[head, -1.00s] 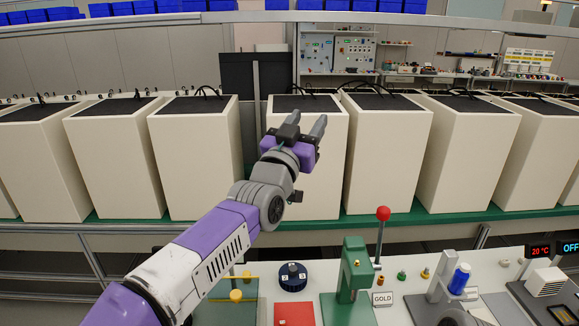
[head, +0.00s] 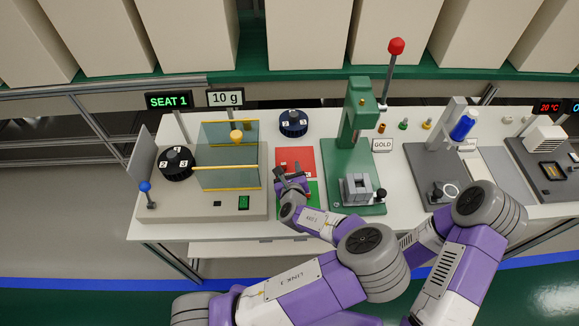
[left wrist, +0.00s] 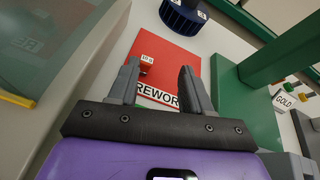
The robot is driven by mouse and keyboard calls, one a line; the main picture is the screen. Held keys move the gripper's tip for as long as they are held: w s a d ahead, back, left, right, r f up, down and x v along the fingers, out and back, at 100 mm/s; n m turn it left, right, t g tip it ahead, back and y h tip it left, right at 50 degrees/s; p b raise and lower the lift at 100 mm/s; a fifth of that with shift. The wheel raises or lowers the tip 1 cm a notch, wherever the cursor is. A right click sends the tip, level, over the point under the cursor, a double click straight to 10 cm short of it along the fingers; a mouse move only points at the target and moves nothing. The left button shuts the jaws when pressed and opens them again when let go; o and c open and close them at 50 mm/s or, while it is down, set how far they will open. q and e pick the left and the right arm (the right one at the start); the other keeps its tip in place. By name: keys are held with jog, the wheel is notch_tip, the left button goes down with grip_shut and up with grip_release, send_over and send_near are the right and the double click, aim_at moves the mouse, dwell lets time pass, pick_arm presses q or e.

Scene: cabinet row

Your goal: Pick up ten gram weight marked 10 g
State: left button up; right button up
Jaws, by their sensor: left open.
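My left gripper (head: 290,176) is over the near part of the red mat on the bench. In the left wrist view the left gripper (left wrist: 160,75) has its two fingers wide apart with nothing held between them. A small reddish piece with a white tag (left wrist: 147,60) stands on the red mat (left wrist: 175,55), ahead of the gap and nearer the left finger; its tag is too small to read surely. A sign reading "10 g" (head: 226,97) stands behind the glass-screened balance (head: 225,205). My right gripper is out of view.
A green press (head: 358,125) with a red-knobbed lever stands right of the mat. A black numbered dial (head: 293,123) is behind the mat. A green mat (head: 312,188) lies in front. A "GOLD" label (head: 382,145) and a grey fixture (head: 440,160) stand further right.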

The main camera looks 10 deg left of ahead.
aim_at(283, 164)
pick_arm(q)
jog(key=shift+s+a+f+m, duration=0.2)
jog(key=shift+s+a+m, duration=0.05)
jog(key=shift+s+m, duration=0.25)
jog(key=shift+s+a+f+m, duration=0.25)
jog(key=shift+s+m, duration=0.1)
jog(key=shift+m, duration=0.25)
jog(key=shift+w+a+f, duration=0.1)
jog(key=shift+a+f, duration=0.05)
jog(key=b+x, duration=0.2)
jog(key=x, duration=0.5)
jog(key=shift+w, duration=0.1)
jog(key=shift+c, duration=0.3)
grip_shut()
